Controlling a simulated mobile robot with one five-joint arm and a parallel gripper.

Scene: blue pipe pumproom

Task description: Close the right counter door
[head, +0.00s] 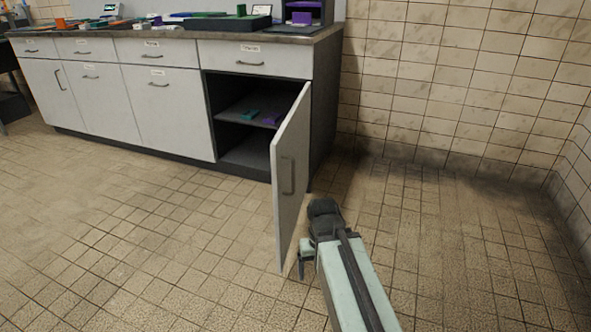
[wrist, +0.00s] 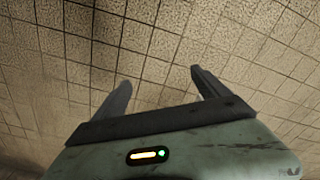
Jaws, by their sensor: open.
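The right counter door (head: 290,180) is a white panel with a dark vertical handle (head: 287,175). It stands wide open, swung out toward me from the right end of the counter (head: 140,100). The compartment behind it shows a shelf (head: 243,116) with a teal piece and a purple piece on it. My gripper (head: 302,262) is low at the door's outer edge, on its right side; I cannot tell whether it touches the door. In the wrist view my gripper (wrist: 158,85) has its two fingers apart with nothing between them, over floor tiles.
The other counter doors and drawers are shut. Coloured parts and dark trays (head: 228,24) cover the countertop. A tiled wall (head: 450,80) stands behind and to the right. The tiled floor (head: 130,220) is clear on both sides of the open door.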

